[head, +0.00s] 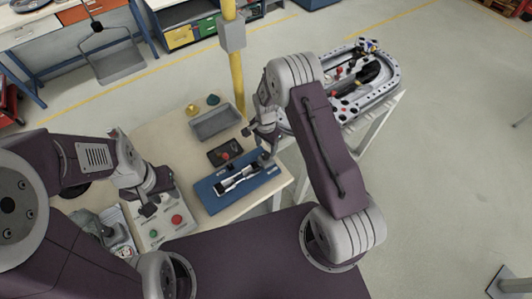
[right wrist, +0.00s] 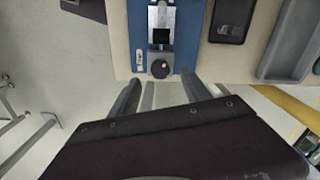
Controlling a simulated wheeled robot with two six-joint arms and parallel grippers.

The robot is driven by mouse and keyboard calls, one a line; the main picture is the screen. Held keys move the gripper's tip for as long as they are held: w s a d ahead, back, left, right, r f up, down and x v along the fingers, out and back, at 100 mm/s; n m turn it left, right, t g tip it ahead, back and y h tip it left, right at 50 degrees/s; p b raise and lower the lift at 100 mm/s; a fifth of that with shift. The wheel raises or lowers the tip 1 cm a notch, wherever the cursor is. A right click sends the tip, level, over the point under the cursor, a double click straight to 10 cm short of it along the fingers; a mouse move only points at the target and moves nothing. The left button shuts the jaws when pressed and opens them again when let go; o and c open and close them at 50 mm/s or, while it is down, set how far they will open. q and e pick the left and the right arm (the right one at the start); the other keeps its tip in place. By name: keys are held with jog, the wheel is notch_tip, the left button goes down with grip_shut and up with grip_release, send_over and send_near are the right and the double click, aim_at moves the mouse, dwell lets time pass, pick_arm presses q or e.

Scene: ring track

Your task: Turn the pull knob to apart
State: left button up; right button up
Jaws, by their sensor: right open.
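The pull knob (right wrist: 160,68) is a round black knob with a small pale mark, at the end of a silver-and-black slide device (right wrist: 160,20) on a blue plate (right wrist: 184,55) in the right wrist view. In the head view the blue plate (head: 212,201) lies on the beige table, and I cannot clearly pick out the knob beside my right gripper. My right gripper (head: 258,145) is open above the plate's right end, with no visible grip on anything. My left gripper (head: 150,198) hangs over a button box at the left; its jaw state is unclear.
The button box (head: 178,219) has red and green buttons. A dark tray (head: 215,155) with a red knob and a grey bin (head: 214,122) lie behind the plate. A yellow post (head: 236,75) rises behind the table. A ring track (head: 388,88) stands on another table at right.

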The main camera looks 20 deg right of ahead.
aim_at(266, 154)
notch_tip(266, 154, down, 6)
jog(key=shift+p, duration=0.75)
jog(key=shift+f, duration=0.35)
grip_shut()
